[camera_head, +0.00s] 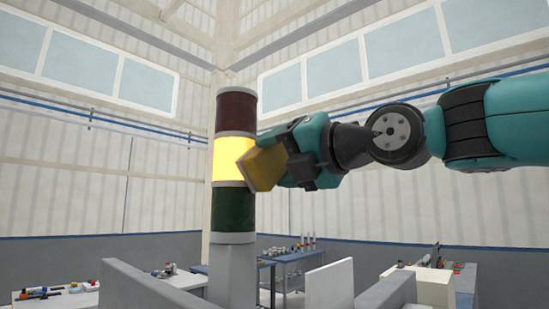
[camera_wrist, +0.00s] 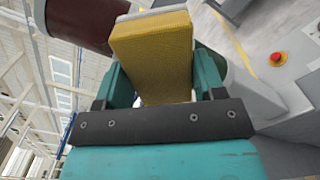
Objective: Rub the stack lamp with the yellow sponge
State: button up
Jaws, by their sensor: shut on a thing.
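The stack lamp (camera_head: 232,162) stands upright on a grey post, with a dark red section on top, a lit yellow section in the middle and a dark green section below. My gripper (camera_head: 286,162) is to its right, shut on the yellow sponge (camera_head: 262,169). The sponge is tilted, and its left edge is at the lit yellow section; it looks to be touching, but exact contact is hard to tell. In the wrist view the sponge (camera_wrist: 153,50) sits between the teal fingers and hides much of the lamp. The lamp's dark red section (camera_wrist: 82,24) shows at upper left.
A grey post (camera_head: 233,275) carries the lamp. Low grey panels (camera_head: 140,289) and a white panel (camera_head: 330,287) stand near its base. Blue workbenches (camera_head: 292,257) with small items are behind. A red button (camera_wrist: 278,58) shows in the wrist view. The air left of the lamp is free.

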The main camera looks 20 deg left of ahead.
jog(key=shift+a+r+p, duration=0.1)
jog(key=shift+r+p, duration=0.2)
jog(key=shift+r, duration=0.45)
jog(key=shift+s+a+f+b, duration=0.1)
jog(key=shift+s+a+b, duration=0.1)
jog(key=shift+s+b, duration=0.3)
jog(key=shift+s+a+f+b, duration=0.1)
jog(key=shift+s+a+b, duration=0.1)
jog(key=shift+s+b, duration=0.25)
jog(key=shift+s+a+b, duration=0.3)
jog(key=shift+s+a, duration=0.05)
jog(key=shift+s, duration=0.45)
jog(key=shift+r+p, duration=0.55)
jog(key=shift+r, duration=0.4)
jog(key=w, duration=0.2)
jog(key=w+d, duration=0.1)
jog(key=shift+w+d+f, duration=0.1)
jog(key=shift+w+d, duration=0.1)
jog(key=shift+w, duration=0.15)
